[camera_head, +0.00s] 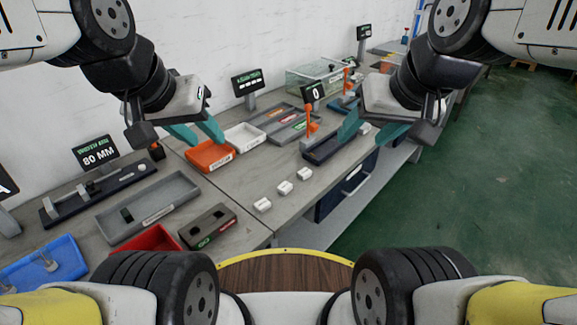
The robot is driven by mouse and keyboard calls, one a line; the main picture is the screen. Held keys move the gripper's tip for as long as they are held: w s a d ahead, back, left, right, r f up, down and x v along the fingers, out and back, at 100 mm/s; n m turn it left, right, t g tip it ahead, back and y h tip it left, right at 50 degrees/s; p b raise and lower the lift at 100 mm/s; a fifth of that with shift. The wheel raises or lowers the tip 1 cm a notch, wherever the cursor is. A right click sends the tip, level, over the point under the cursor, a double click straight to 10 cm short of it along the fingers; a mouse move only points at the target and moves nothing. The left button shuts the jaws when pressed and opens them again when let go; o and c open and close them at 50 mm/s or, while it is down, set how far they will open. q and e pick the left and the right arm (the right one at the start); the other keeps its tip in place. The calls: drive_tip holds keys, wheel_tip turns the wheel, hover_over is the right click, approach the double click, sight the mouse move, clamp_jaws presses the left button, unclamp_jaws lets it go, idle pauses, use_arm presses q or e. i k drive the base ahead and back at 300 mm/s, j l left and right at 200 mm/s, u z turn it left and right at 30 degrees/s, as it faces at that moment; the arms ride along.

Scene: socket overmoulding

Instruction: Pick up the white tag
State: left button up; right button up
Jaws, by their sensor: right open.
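Three small white pieces lie in a slanting row on the grey bench: a near one (263,204), a middle one (284,187) and a far one (304,174). They look like small blocks; I cannot tell whether any of them is the white tag. My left gripper (208,141) is above the orange tray (211,156), its teal fingers apart and nothing seen between them. My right gripper (360,143) is open over the bench's right side, by the dark blue tray (321,149), right of the far white piece. Its fingers look empty.
A white tray (245,137) and a grey divided tray (287,123) stand behind the row. A grey tray (148,207), a red tray (153,240), a blue tray (43,262) and a dark two-hole block (208,226) stand left. The bench around the white pieces is clear.

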sight(305, 173)
drive_tip(key=l+u, duration=0.9)
drive_tip(key=i+l, duration=0.05)
